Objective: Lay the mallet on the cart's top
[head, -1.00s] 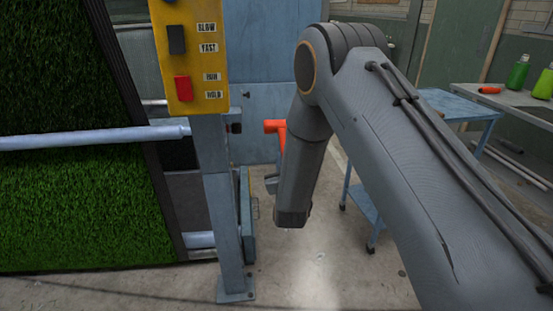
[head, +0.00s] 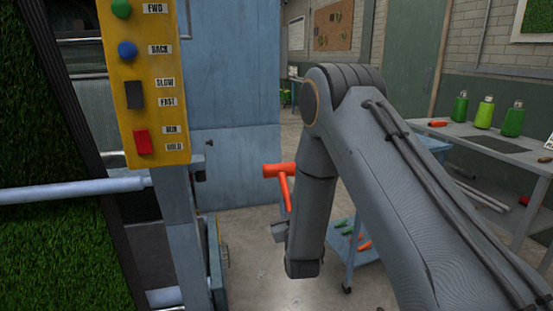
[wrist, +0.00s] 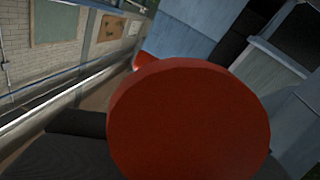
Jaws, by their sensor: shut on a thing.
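The orange mallet (head: 281,176) is held upright in front of my arm in the head view, its head at the top and its handle running down to my gripper (head: 280,228). My gripper is shut on the handle and mostly hidden by my wrist. In the wrist view the round face of the mallet's head (wrist: 188,125) fills the middle, looking dark red. The blue cart (head: 434,145) stands behind my arm, to the right of the mallet. My arm hides most of its top. Its lower shelf carries green and orange tools.
A yellow control panel (head: 146,85) on a post stands at left, beside a turf roll (head: 45,250). A workbench (head: 500,150) at right holds several green bottles and an orange item. A blue cabinet (head: 235,120) is behind the mallet. Some bare floor shows below the mallet.

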